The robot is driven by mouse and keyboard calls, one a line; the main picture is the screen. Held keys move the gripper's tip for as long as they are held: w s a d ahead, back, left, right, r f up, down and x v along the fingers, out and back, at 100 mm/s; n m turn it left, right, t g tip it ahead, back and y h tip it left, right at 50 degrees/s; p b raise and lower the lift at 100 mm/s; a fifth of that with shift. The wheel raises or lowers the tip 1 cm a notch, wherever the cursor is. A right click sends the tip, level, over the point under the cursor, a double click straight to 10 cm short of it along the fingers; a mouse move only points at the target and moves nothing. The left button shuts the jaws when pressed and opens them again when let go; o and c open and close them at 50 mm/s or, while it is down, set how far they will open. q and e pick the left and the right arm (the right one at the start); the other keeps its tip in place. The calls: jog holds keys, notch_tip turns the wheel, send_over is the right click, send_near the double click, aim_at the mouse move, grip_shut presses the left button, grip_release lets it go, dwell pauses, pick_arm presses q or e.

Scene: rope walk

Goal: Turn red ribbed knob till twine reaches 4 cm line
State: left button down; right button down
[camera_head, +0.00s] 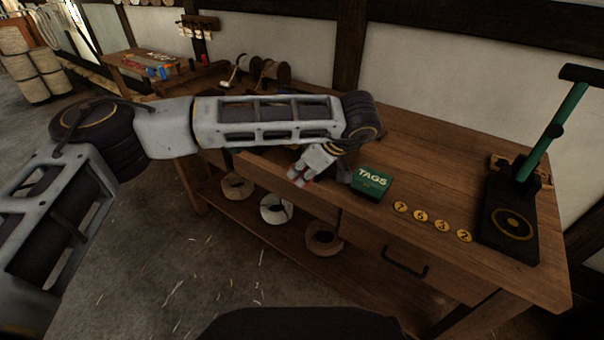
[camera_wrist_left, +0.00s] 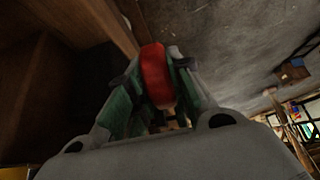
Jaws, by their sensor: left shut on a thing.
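The red knob (camera_wrist_left: 155,75) shows in the left wrist view between the two fingers of my left gripper (camera_wrist_left: 154,92). The fingers, with green inner pads, are shut on its sides. Its ribs cannot be made out here. In the head view my left gripper (camera_head: 299,177) is at the bench's front edge, left of the green TAGS box, with a bit of red at its fingertips. I cannot make out the twine or the 4 cm line in either view. My right gripper is not in view.
The wooden bench (camera_head: 440,150) carries a green TAGS box (camera_head: 371,182), several round numbered brass tags (camera_head: 421,216) and a black press with a green lever (camera_head: 553,130). Rope coils (camera_head: 276,209) lie on the shelf below. The bench's middle is clear.

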pick_arm(q)
jog(key=shift+y, duration=0.3)
jog(key=c, duration=1.6)
grip_release()
jog(key=shift+o, duration=0.2)
jog(key=shift+d, duration=0.1)
jog(key=v, duration=1.2)
jog(key=shift+s, duration=0.25)
jog(key=shift+f, duration=0.1)
